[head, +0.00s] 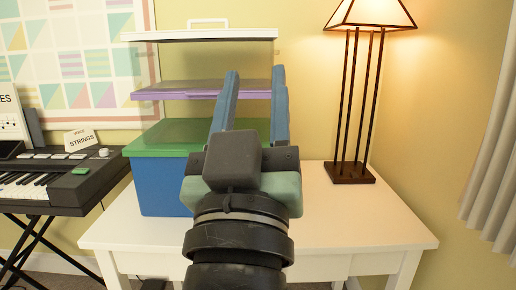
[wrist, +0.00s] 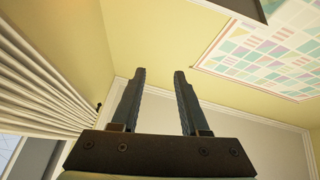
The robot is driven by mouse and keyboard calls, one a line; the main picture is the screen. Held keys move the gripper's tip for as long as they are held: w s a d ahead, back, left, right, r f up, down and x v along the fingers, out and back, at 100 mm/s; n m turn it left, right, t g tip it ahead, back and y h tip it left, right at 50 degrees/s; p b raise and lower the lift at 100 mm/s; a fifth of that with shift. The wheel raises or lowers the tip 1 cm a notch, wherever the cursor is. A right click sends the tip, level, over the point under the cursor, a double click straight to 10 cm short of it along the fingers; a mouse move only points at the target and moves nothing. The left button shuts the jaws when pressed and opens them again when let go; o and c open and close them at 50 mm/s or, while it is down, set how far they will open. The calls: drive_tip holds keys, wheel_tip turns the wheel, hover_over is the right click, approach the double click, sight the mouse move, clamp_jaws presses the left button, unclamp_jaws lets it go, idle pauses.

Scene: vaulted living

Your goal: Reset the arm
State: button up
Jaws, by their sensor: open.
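In the wrist view, my gripper (wrist: 158,75) is also open and empty, with the fingers against a pale yellow wall. My forearm and wrist hide part of the white table and part of the boxes behind.
A blue box with a green lid (head: 155,140) stands on the white table (head: 390,228). A lamp (head: 350,172) stands at right, a keyboard (head: 40,185) at left. The table's right front is clear.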

drive_tip(key=s+r+m+t+y+p, duration=0.1)
drive_tip(key=s+r+t+y+p, duration=0.15)
drive_tip(key=s+r, duration=0.6)
wheel_tip(320, 180, up, 34)
drive_tip(key=w+p, duration=0.1)
drive_tip(key=p, duration=3.2)
drive_tip(key=shift+w+d+f+h, duration=0.15)
drive_tip(key=shift+w+f+h, duration=0.05)
drive_tip(key=shift+w+h, duration=0.15)
